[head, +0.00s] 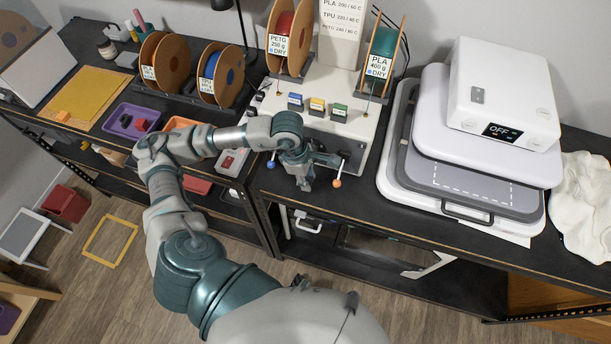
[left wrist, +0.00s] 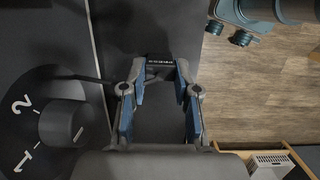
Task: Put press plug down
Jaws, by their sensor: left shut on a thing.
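My left gripper (head: 303,183) is over the black bench top, near its front edge and just in front of the white machine with spools. In the left wrist view the left gripper (left wrist: 160,82) is shut on the press plug (left wrist: 160,68), a small black block with pale marking between the fingertips. A dark cord (left wrist: 82,77) runs left from it. In the head view the plug is too small or hidden to make out. The white press (head: 505,95) stands to the right, its display reading OFF. My right gripper is not in view.
A dark knob (left wrist: 70,124) on a dial marked 1 and 2 is left of the gripper. The white spool machine (head: 330,110) with coloured switches stands behind it. A purple tray (head: 133,121) and yellow sheet lie left. Bare bench top lies between gripper and press.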

